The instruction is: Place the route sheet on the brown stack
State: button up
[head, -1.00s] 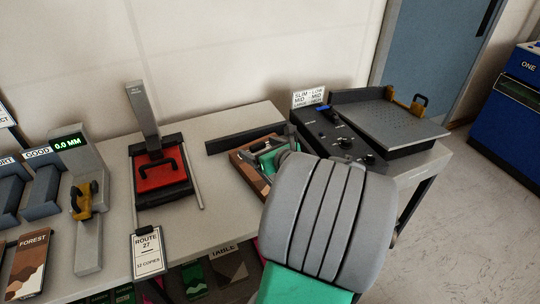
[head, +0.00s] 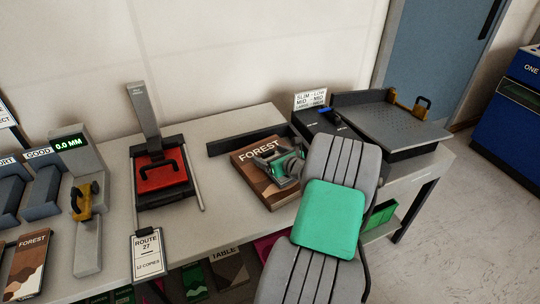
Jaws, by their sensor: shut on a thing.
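The route sheet (head: 149,254), a white card reading "ROUTE 27, 12 COPIES", is in a dark clip holder at the table's front edge. A brown camouflage-patterned stack marked FOREST (head: 250,166) lies at mid-table against a dark rail. My gripper (head: 277,160) is over its right part and appears shut on it; the fingertips are small and partly hidden by my wrist. A second, similar brown FOREST item (head: 30,262) lies at the far left front.
A red-plated press (head: 160,175) stands left of the stack. A gauge reading 0.0 MM (head: 82,150) is further left. A dark control box (head: 325,128) and a perforated plate machine (head: 390,118) are at the right. Bare tabletop (head: 222,215) lies between press and stack.

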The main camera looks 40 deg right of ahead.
jog(key=shift+f, duration=0.2)
jog(key=o, duration=1.2)
jog(key=shift+o, duration=0.2)
jog(key=shift+r, duration=0.15)
